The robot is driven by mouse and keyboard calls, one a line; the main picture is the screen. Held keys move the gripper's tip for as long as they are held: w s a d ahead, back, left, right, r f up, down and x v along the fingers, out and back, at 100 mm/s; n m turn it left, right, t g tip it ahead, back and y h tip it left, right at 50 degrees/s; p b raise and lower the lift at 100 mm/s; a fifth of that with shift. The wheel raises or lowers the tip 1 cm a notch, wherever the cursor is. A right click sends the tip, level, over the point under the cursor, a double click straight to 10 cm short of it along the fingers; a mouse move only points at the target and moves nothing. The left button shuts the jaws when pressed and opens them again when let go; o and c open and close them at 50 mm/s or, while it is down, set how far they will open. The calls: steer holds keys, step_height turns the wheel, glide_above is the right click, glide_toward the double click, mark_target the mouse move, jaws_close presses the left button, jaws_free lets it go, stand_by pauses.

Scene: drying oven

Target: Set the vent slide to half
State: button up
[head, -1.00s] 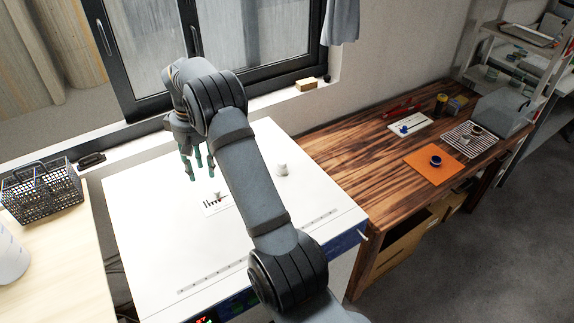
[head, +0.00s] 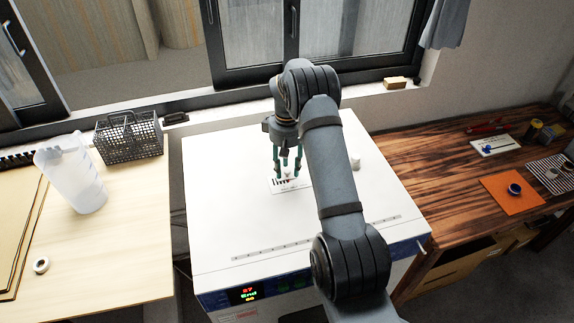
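The white drying oven (head: 225,215) has a flat top. On it lies the vent slide's white plate (head: 303,187) with dark marks and a small pale knob (head: 287,180). My gripper (head: 287,178) points down over this plate, with its greenish fingers apart. The knob shows between the fingertips; I cannot tell whether they touch it. The knob's exact place along the marks is too small to read, and my arm stands close on the right.
A white cap (head: 355,161) stands on the oven top, right of my arm. A lit display (head: 243,294) is on the oven front. A pale table (head: 120,245) with a jug (head: 75,175) and black basket (head: 130,138) is left; a wooden bench (head: 420,165) is right.

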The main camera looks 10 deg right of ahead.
steer(key=shift+c, duration=1.1)
jaws_close()
